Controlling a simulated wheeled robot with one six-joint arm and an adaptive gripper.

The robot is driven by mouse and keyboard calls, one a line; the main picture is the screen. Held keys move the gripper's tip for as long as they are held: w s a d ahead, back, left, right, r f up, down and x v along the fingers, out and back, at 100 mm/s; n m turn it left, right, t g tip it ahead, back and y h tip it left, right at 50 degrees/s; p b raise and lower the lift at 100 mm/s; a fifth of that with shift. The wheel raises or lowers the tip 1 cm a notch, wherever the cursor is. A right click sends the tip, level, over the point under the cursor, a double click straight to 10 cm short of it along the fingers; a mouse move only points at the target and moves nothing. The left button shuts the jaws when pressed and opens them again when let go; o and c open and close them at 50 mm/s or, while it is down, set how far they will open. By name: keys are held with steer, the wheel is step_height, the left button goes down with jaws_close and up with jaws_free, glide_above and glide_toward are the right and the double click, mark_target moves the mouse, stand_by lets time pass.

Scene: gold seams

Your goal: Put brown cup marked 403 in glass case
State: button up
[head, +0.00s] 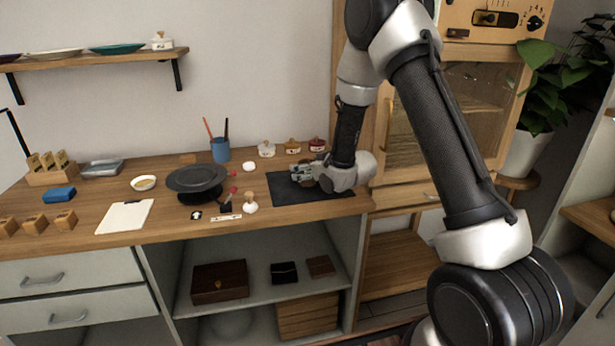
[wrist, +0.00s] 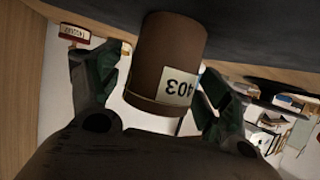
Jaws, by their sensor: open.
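The brown cup (wrist: 168,62) with a white label reading 403 fills the middle of the wrist view, where its label appears upside down. It is at the dark mat and between my two fingers. My gripper (wrist: 155,88) is open, one finger on each side of the cup; I cannot tell whether either touches it. In the head view my gripper (head: 303,173) is low over the dark mat (head: 283,190) at the worktop's right end, and I cannot make out the cup there. The glass case (head: 468,98), a wooden cabinet with a glass front, stands right of the worktop, partly behind my arm.
Small lidded jars, white (head: 266,149), brown (head: 292,147) and red (head: 317,145), stand behind the mat. A black turntable (head: 197,180) and a blue brush pot (head: 220,150) are to the left. A plant (head: 540,90) stands right of the case.

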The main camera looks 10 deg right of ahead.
steer(key=c, duration=1.3)
steer(key=shift+r, duration=0.1)
